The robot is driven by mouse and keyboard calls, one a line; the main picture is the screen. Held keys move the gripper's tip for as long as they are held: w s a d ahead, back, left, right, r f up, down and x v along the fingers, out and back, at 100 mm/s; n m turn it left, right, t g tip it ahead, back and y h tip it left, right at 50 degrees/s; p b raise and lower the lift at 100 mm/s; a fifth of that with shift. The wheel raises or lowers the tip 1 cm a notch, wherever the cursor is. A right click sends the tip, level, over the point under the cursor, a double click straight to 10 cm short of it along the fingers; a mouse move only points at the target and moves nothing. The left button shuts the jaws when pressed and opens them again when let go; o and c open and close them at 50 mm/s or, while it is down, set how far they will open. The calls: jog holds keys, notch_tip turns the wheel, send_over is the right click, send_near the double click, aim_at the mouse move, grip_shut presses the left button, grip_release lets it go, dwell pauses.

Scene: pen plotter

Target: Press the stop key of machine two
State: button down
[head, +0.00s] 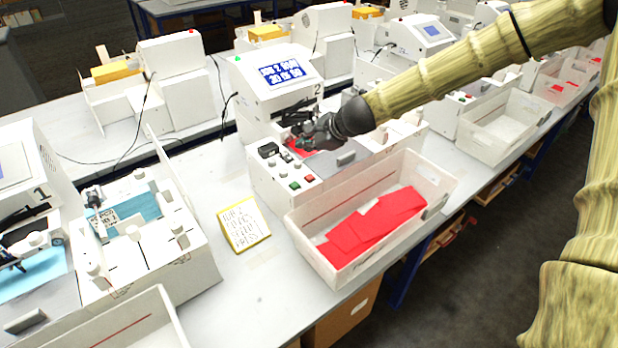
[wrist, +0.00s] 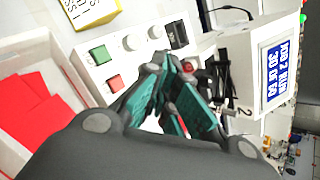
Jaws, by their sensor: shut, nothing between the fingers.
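Machine two (head: 278,92) is a white plotter marked "2", with a blue screen (head: 281,72) and a lit green lamp (head: 238,59). In the wrist view its screen (wrist: 279,72) reads roughly "JOB 2 RUN, 30 OF 50". Its front panel carries a red key (head: 308,179) beside a green key (head: 295,186), plus knobs and a black switch. In the wrist view the red key (wrist: 115,83) and green key (wrist: 99,54) are unobstructed; their labels are unreadable. My gripper (head: 301,137) is shut and empty over the machine's bed, behind the panel; its teal-padded fingers (wrist: 167,68) partly hide the bed.
A white bin (head: 300,240) with red cards (head: 375,222) stands in front of the machine. Other white machines line the right and back.

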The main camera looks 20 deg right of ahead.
aim_at(308, 178)
jog(key=shift+f+b, duration=3.1)
jog(key=shift+f, duration=0.95)
jog(key=shift+f, duration=0.15)
jog(key=shift+f+b, duration=0.25)
jog(key=shift+b, duration=0.05)
jog(key=shift+f+b, duration=0.3)
jog(key=shift+f, duration=0.15)
jog(key=shift+r, duration=0.2)
jog(key=shift+r+p, duration=0.7)
jog(key=shift+p, duration=0.05)
jog(key=shift+r, duration=0.1)
jog(key=shift+r+p, duration=2.05)
jog(key=shift+r, duration=0.35)
